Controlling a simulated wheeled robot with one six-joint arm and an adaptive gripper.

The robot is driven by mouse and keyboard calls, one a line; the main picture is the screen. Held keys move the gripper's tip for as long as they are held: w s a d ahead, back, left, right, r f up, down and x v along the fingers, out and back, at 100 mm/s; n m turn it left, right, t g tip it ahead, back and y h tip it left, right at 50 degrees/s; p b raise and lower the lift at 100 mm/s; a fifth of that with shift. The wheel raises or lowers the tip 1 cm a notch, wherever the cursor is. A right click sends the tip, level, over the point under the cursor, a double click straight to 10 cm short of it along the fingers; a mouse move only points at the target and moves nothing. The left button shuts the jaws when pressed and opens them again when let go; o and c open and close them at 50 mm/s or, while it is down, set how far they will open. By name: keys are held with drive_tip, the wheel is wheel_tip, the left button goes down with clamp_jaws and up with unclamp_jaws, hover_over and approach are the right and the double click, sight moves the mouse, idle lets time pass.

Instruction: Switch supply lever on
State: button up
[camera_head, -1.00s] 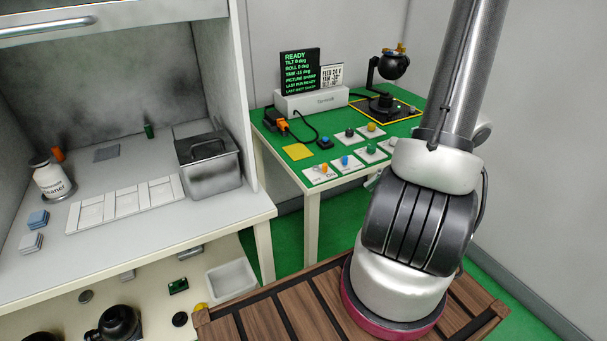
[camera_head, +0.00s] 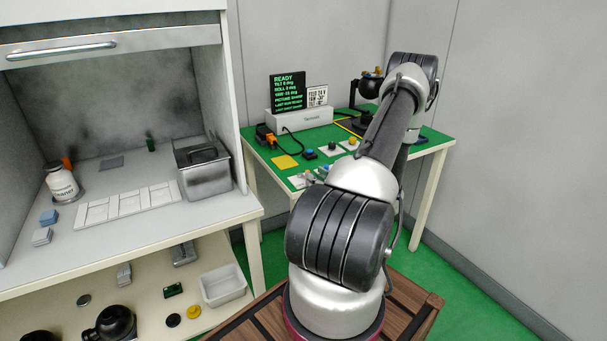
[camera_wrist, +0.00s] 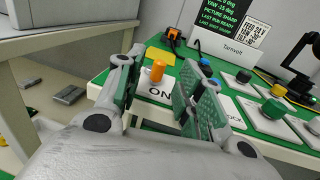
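The lever is most likely the small orange knob (camera_wrist: 157,71) on a white plate (camera_wrist: 152,89) marked "ON", at the near edge of the green table. My gripper (camera_wrist: 160,72) is open and empty in the wrist view. Its fingers stand left and right of the orange knob as seen there, with a gap on each side. I cannot tell how far the knob is from the fingertips. In the head view my arm covers most of this part of the table, and the knob cannot be made out.
Other plates with knobs, such as a green one (camera_wrist: 273,109), sit close to the right. A white Tamvolt unit (camera_head: 299,118) with a screen reading READY (camera_head: 287,92) stands behind. A bench with a metal box (camera_head: 205,174) is at the left.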

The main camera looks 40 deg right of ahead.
drive_tip(key=w, duration=0.5)
drive_tip(key=shift+w+d, duration=0.25)
drive_tip(key=shift+w, duration=0.05)
